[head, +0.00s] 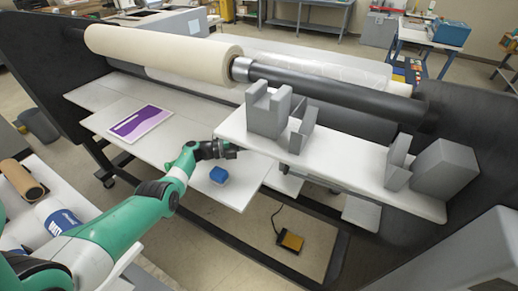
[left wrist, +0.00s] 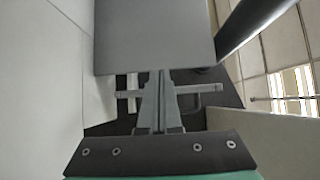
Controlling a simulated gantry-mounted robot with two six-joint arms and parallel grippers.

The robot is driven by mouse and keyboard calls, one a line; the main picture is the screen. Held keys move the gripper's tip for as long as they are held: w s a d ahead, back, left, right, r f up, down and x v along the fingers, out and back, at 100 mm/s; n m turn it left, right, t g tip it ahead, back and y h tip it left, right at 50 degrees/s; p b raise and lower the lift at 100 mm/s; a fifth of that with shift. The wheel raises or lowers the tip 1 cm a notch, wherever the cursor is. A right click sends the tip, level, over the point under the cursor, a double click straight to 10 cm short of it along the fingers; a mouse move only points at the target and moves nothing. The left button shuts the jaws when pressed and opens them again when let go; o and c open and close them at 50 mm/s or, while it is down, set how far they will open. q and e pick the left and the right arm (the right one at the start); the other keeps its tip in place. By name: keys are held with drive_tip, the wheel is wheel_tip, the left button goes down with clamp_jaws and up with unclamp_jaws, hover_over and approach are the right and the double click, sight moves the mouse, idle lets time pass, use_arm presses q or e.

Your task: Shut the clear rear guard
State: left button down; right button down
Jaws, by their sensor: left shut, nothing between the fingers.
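A long, whitish, see-through piece (head: 315,74) lies behind the dark roller in the head view. It may be the clear rear guard, but I cannot tell for sure, nor whether it is open or shut. My left gripper (head: 232,151) is at the left end of the white shelf with grey blocks, well in front of that piece. In the left wrist view its fingers (left wrist: 161,75) are together and empty, pointing at a plain grey surface (left wrist: 155,35). I cannot tell whether they touch it. My right gripper is not in view.
A cream roll (head: 160,52) and a dark roller (head: 330,88) span the machine. Grey blocks (head: 268,112) stand on the white shelf (head: 335,170). A yellow-black pedal (head: 291,241) is on the floor.

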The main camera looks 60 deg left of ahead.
use_arm(q)
drive_tip(key=a+r+m+y+p, duration=0.1)
drive_tip(key=a+r+m+y, duration=0.45)
drive_tip(key=a+y, duration=0.75)
drive_tip(key=s+d+f+m+g+p, duration=0.15)
drive_tip(key=s+d, duration=0.25)
drive_tip(key=d, duration=0.7)
drive_tip(key=s+d+f+m+p, duration=0.1)
drive_tip(key=s+d+f+p, duration=0.2)
drive_tip(key=d, duration=0.8)
drive_tip(key=s+d+m+p, duration=0.15)
drive_tip(key=s+d, duration=0.35)
drive_tip(key=d, duration=0.7)
drive_tip(key=p+x, duration=0.1)
drive_tip(key=x, duration=1.3)
drive_tip(key=shift+a, duration=0.45)
